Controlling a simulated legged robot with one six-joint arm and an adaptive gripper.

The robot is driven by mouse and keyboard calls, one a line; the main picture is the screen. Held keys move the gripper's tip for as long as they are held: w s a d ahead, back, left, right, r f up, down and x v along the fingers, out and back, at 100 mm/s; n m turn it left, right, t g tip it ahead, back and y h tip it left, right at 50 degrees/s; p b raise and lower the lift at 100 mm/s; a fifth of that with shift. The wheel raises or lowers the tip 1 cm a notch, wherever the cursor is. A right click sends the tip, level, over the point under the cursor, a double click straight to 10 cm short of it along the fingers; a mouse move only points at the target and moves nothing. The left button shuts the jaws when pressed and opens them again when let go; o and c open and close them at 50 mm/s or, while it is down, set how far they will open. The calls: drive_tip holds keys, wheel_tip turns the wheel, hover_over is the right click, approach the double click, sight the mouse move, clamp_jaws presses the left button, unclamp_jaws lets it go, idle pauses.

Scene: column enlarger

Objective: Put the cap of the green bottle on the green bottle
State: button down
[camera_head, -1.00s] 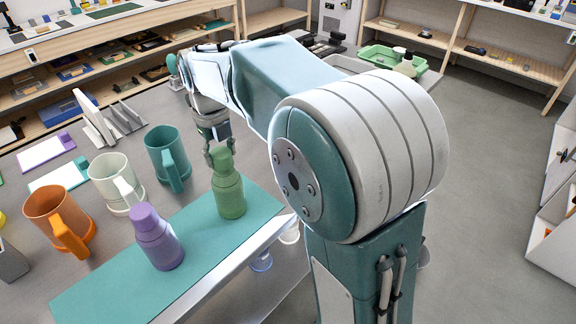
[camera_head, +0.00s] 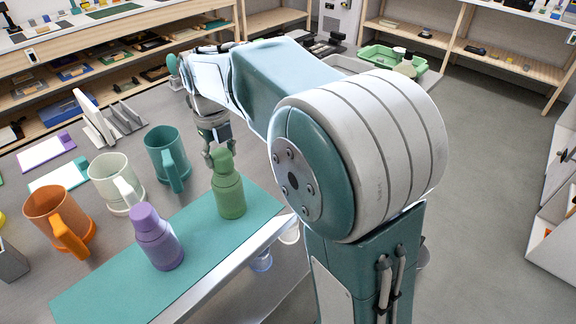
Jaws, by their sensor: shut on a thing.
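The green bottle (camera_head: 230,200) stands upright on the teal mat (camera_head: 110,291), near its far right end. The green cap (camera_head: 222,160) is at the top of the bottle, in line with its neck; I cannot tell whether it is fully seated. My gripper (camera_head: 219,153) points down over the bottle and is shut on the cap. The cap's far side and part of the fingers are hidden.
A purple bottle (camera_head: 157,240) with its cap on stands nearer on the mat. An orange mug (camera_head: 50,215), a pale mug (camera_head: 110,180) and a teal mug (camera_head: 163,152) stand to the left. A white rack (camera_head: 108,122) is farther back.

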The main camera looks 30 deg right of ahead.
drive_tip(key=shift+f, duration=0.85)
idle(0.3)
unclamp_jaws()
drive_tip(key=shift+r, duration=0.15)
idle(0.4)
drive_tip(key=shift+r, duration=3.85)
drive_tip(key=shift+r, duration=0.1)
